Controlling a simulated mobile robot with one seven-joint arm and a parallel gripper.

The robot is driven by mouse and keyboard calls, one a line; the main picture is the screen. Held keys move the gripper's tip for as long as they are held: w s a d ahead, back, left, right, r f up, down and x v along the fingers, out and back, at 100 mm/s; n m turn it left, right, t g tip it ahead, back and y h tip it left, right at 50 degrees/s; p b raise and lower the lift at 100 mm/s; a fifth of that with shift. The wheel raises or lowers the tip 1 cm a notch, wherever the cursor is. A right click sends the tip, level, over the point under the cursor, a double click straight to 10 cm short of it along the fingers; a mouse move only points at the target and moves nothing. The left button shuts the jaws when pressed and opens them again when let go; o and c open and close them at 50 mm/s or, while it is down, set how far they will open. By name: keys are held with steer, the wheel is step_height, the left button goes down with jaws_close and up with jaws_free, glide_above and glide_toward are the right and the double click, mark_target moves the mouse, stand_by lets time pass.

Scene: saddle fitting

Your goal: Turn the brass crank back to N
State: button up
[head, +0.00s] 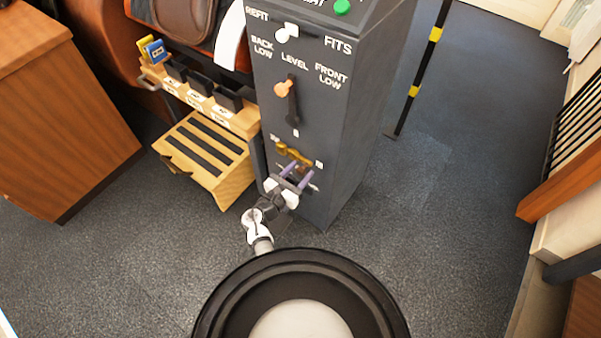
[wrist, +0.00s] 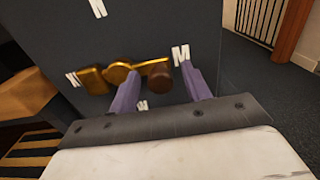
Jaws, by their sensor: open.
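The brass crank (wrist: 118,72) is on the dark front panel of the cabinet and lies roughly level. A flat brass end is on its left and a brown knob (wrist: 160,76) on its right, toward the letter M (wrist: 181,55). The letter N (wrist: 98,8) is above the hub. In the head view the crank (head: 292,154) is low on the cabinet. My gripper (wrist: 158,71) is open, its two purple fingers either side of the knob in the picture. It also shows in the head view (head: 297,172). Contact with the knob cannot be told.
The grey cabinet (head: 345,130) also bears an orange-knobbed lever (head: 283,88) and a white switch (head: 287,32) above the crank. A wooden slatted step (head: 203,155) and a shelf with black bins (head: 200,80) stand left.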

steer(key=shift+w+d, duration=0.3)
steer(key=shift+w, duration=0.05)
jaws_close()
steer(key=shift+r, duration=0.15)
